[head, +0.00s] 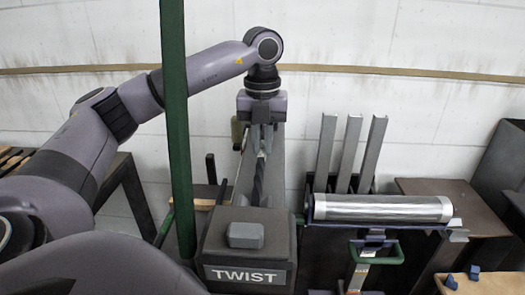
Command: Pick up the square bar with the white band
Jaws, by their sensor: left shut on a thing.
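My left gripper (262,140) points down over the long grey machine marked TWIST, in the middle of the head view. It is shut on a dark bar (258,183) that lies along the top of this machine. A small pale patch shows on the bar just below my fingertips; it may be the white band, but it is too small to tell. The bar's far end is hidden behind the gripper. My right gripper is not in view.
The TWIST machine (247,275) has a grey block on its near end. A green post (178,130) stands in front of my left arm. Several upright grey bars (348,155) stand at right, behind a silver roller (382,208). A brown table (440,190) is farther right.

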